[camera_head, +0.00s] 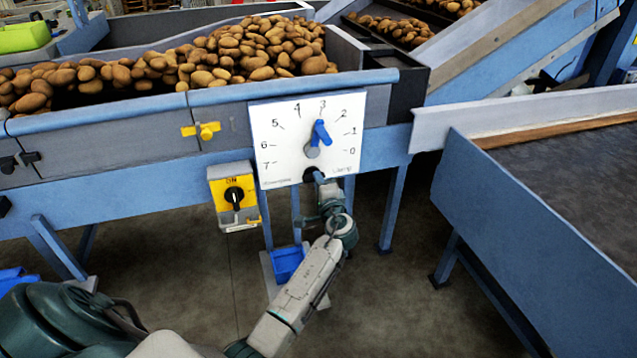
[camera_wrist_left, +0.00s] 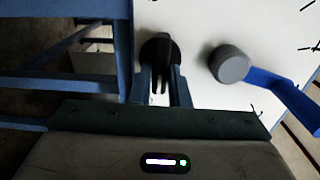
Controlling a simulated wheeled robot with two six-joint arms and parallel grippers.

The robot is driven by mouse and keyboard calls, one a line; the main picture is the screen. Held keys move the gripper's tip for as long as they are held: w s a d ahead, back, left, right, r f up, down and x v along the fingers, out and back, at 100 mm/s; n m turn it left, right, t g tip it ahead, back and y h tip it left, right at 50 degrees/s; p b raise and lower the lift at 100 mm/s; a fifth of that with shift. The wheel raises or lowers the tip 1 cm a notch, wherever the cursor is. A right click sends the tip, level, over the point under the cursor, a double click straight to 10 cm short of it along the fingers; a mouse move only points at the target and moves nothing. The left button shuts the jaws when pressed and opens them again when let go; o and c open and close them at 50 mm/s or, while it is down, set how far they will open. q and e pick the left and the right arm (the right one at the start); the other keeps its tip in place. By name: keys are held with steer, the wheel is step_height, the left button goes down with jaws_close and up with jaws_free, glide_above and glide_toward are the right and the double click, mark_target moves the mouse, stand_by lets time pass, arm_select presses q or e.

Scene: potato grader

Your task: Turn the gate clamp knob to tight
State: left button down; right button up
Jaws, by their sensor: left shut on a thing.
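The black gate clamp knob (camera_head: 308,174) sits at the bottom edge of a white dial plate (camera_head: 285,160), with small lettering on each side that is too small to read surely. My left gripper (camera_head: 319,178) reaches up to it from below and partly covers it. In the left wrist view the black knob (camera_wrist_left: 158,45) shows at the plate's edge, and the two fingers of my left gripper (camera_wrist_left: 161,82) are shut on it. How far the knob is turned is hard to tell. My right gripper is not in view.
A blue lever (camera_head: 321,131) on a grey hub (camera_head: 312,150) points near 3 on the dial, close beside the gripper. A yellow switch box (camera_head: 219,186) is to the left. Potatoes (camera_head: 260,50) lie in the trough above. A blue-sided table (camera_head: 530,215) stands right.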

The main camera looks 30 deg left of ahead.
arm_select(q)
steer(key=shift+f, duration=0.1)
steer(key=c, duration=1.4)
jaws_free()
